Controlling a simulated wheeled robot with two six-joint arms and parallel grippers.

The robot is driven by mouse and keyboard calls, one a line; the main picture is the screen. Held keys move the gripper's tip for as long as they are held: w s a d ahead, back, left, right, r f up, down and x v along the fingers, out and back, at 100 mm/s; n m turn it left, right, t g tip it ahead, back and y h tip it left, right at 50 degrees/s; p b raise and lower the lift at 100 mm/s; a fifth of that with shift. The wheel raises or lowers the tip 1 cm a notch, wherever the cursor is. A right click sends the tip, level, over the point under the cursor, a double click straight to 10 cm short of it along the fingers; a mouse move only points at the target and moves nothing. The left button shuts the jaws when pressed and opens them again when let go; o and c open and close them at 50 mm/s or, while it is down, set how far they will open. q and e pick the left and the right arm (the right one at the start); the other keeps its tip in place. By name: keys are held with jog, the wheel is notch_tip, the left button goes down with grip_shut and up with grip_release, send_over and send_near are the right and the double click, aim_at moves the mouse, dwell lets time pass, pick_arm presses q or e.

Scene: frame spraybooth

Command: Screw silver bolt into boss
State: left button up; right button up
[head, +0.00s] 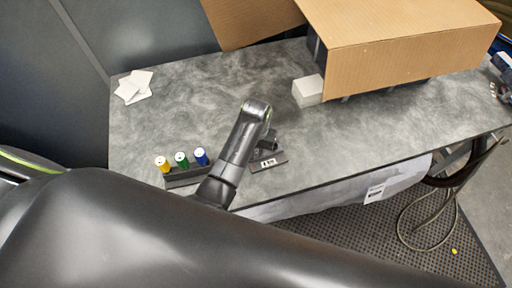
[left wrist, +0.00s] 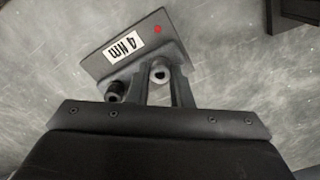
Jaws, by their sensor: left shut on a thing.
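The silver bolt (left wrist: 160,72), a pale round head with a dark socket, sits between the fingers of my left gripper (left wrist: 163,85) in the left wrist view. The gripper is shut on it. A dark plate (left wrist: 138,45) with a "4 Nm" label and a red dot lies right by the fingertips; it also shows in the head view (head: 269,163) near the table's front edge. My left gripper (head: 268,146) is over this plate there. The boss cannot be made out, so I cannot tell whether the bolt touches it. A dark round part (left wrist: 115,91) is left of the fingers. My right gripper is not in view.
A dark rack (head: 184,178) with yellow, green and blue capped cylinders stands left of the gripper on the grey table (head: 190,105). A cardboard box (head: 400,50) and a small white box (head: 308,90) are at the back right. White cards (head: 134,86) lie at the back left.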

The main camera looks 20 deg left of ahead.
pick_arm(q)
jog(key=shift+m, duration=1)
jog(key=shift+m, duration=2.3)
jog(key=shift+m, duration=0.8)
jog(key=m, duration=0.3)
